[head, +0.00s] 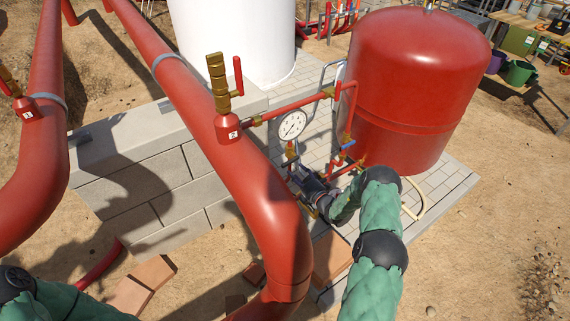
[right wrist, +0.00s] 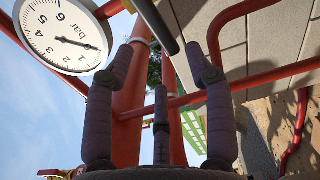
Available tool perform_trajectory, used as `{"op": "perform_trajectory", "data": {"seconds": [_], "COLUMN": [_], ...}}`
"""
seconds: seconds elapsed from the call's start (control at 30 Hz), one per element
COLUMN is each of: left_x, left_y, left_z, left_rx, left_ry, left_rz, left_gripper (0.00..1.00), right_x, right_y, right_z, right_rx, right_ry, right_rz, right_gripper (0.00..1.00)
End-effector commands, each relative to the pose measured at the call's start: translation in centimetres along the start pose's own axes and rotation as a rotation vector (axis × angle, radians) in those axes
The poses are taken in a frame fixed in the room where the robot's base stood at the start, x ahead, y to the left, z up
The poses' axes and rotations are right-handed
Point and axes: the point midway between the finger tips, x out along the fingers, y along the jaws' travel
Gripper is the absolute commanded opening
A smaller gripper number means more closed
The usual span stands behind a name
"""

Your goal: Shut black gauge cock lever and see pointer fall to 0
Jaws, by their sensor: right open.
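The round white pressure gauge (head: 292,124) stands on red pipework in front of the red tank. In the right wrist view the gauge (right wrist: 62,35) is at upper left, turned sideways. Its pointer lies near the 0 end of the scale; I cannot read it exactly. A dark bar, apparently the black gauge cock lever (right wrist: 157,24), comes down from the top of that view, its end between the fingertips. My right gripper (right wrist: 159,53) is open around that space, and I see no contact. In the head view my right gripper (head: 308,186) is below the gauge, partly hidden by my arm.
A thick red pipe (head: 205,95) crosses left of the gauge, carrying a brass valve with a red lever (head: 238,76). The red tank (head: 415,85) stands close behind and right. A block wall (head: 150,185) is at left. Open sandy ground (head: 470,265) lies at lower right.

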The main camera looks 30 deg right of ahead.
Motion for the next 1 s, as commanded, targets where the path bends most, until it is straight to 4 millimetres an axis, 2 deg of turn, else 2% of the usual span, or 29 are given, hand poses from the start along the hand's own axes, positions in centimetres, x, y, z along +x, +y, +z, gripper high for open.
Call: {"op": "perform_trajectory", "data": {"seconds": [0.2,0.4,0.6,0.87,1.0], "left_x": [1.1,1.7,1.9,1.9,1.9], "left_y": [-0.4,-0.6,-0.7,-0.7,-0.7], "left_z": [-0.1,-0.1,-0.1,-0.1,-0.1], "left_rx": [0.0,0.0,0.0,0.0,0.0], "left_ry": [0.001,0.001,0.001,0.001,0.001], "left_rz": [0.0,0.0,0.0,0.0,0.0], "left_gripper": [0.4,0.4,0.4,0.4,0.4], "right_x": [4.0,6.6,7.5,7.6,7.6], "right_y": [-0.2,-0.1,-0.1,0.0,0.0], "right_z": [-0.2,-0.1,-0.1,-0.1,-0.1], "right_rx": [-0.001,-0.002,0.0,0.0,0.0], "right_ry": [0.003,0.002,0.002,0.001,0.001], "right_rz": [0.001,0.001,0.0,-0.001,-0.001], "right_gripper": [0.54,0.54,0.54,0.54,0.15]}}
